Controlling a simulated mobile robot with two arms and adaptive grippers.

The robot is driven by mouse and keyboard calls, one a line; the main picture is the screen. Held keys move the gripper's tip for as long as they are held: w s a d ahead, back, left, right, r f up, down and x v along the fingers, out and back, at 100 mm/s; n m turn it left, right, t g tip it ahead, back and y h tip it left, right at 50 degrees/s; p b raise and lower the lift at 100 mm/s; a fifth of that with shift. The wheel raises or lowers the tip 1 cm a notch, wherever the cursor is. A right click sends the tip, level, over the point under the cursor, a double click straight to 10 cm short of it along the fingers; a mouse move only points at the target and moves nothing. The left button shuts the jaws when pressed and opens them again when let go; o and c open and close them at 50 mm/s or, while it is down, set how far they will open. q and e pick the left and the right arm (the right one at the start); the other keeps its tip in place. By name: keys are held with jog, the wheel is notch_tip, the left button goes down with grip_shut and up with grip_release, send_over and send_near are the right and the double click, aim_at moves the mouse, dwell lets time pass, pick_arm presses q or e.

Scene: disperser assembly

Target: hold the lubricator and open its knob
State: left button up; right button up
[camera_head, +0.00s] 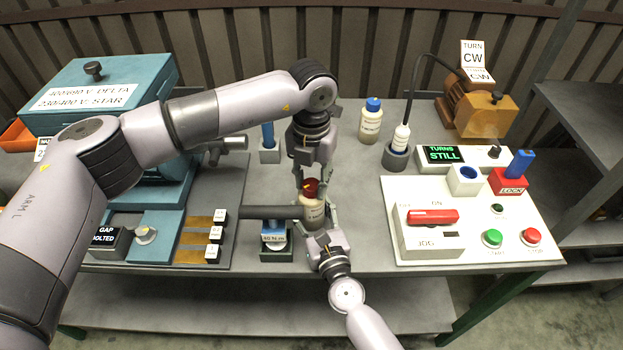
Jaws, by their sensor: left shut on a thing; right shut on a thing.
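The lubricator (313,212) is a small cream bottle with a red knob (310,187) on top. It stands upright near the middle of the bench, at the right end of a dark horizontal shaft. My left gripper (311,186) comes down from above and is shut on the red knob. My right gripper (317,216) reaches in from the front and is shut around the lubricator's body. The fingers hide parts of the knob and bottle, so I cannot tell how far the knob is turned.
A blue-capped bottle (370,125) stands behind on the right. A white control panel (470,220) with a red switch and buttons lies to the right. A small labelled block (274,238) sits just left of my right gripper.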

aim_at(311, 184)
pick_arm(q)
jog(key=shift+w, duration=0.1)
pick_arm(e)
jog(key=shift+a, duration=0.1)
pick_arm(q)
jog(key=o, duration=1.2)
jog(key=shift+c, duration=0.2)
notch_tip(311, 184, up, 12)
pick_arm(e)
jog(key=o, duration=1.7)
jog(key=shift+s, duration=0.1)
